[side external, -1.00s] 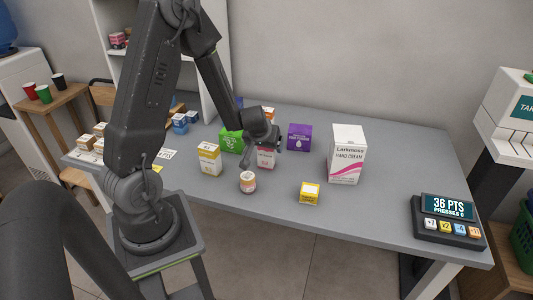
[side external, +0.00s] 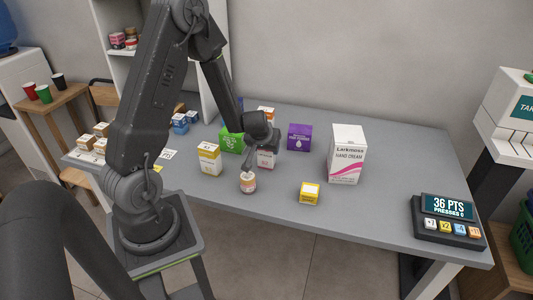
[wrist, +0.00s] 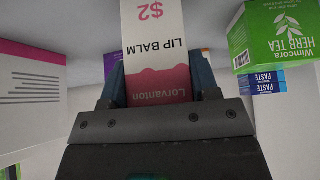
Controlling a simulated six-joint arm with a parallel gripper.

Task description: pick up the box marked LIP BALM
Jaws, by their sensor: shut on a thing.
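The LIP BALM box (wrist: 156,50) is white with a pink lower band, a "Lorvanton" label and a "$2" mark, and shows inverted in the wrist view. My gripper (wrist: 158,82) is shut on it, with a finger along each side. In the side external view, the box (side external: 267,159) stands near the middle of the counter, partly hidden by my gripper (side external: 266,146). I cannot tell whether its base touches the counter.
A green HERB TEA box (side external: 231,141) stands close on the left and a yellow-and-white box (side external: 209,159) beyond it. A small bottle (side external: 248,183) is in front. A purple box (side external: 299,137) and tall HAND CREAM box (side external: 346,154) stand right.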

